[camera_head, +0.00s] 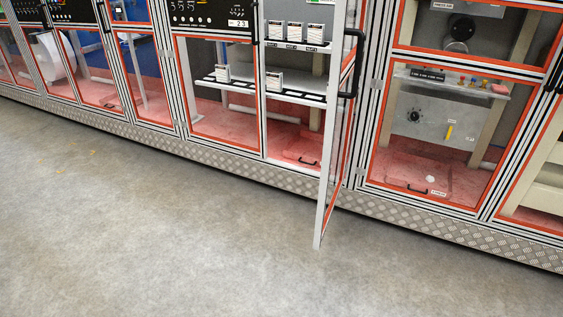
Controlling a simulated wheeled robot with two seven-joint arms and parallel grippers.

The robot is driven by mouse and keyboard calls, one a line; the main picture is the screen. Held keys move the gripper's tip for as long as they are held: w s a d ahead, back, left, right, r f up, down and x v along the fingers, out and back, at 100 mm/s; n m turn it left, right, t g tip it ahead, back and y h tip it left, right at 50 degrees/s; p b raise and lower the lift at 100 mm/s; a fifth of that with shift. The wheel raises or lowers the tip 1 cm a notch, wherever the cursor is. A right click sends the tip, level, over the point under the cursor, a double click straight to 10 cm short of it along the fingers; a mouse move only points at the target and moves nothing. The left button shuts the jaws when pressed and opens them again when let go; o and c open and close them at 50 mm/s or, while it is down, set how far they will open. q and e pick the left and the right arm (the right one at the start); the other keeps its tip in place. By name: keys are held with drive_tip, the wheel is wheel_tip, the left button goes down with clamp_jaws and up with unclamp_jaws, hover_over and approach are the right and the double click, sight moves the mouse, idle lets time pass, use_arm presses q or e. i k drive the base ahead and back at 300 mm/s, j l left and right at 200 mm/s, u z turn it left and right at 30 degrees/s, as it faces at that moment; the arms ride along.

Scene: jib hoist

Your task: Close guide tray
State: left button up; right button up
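I cannot tell for sure which part is the guide tray, since the small labels are unreadable. A cabinet in the middle has a tall framed door (338,130) swung open toward me. A similar handle (420,188) lies on the floor of the right bay, by a small white label (438,193). Neither of my grippers is in view.
The open door sticks out over the grey floor (150,230), which is otherwise clear. A diamond-plate kick strip (270,178) runs along the cabinets. The right bay (430,130) has a grey panel with a black knob (414,116) behind its orange-edged frame.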

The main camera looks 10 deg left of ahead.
sight(306, 147)
drive_tip(key=i+z, duration=0.15)
drive_tip(key=z, duration=0.55)
drive_tip(key=i+j+z, duration=0.4)
drive_tip(key=j, duration=0.15)
drive_tip(key=i+j+z, duration=0.2)
drive_tip(key=j, duration=0.15)
drive_tip(key=i+j+z, duration=0.2)
drive_tip(key=j, duration=0.15)
drive_tip(key=i+j, duration=0.15)
drive_tip(key=j, duration=0.25)
drive_tip(key=i+j, duration=0.15)
drive_tip(key=j, duration=0.25)
drive_tip(key=i+j, duration=0.15)
drive_tip(key=j, duration=0.25)
drive_tip(key=i+j+z, duration=0.1)
drive_tip(key=j, duration=0.3)
drive_tip(key=i+j, duration=0.15)
drive_tip(key=j, duration=0.25)
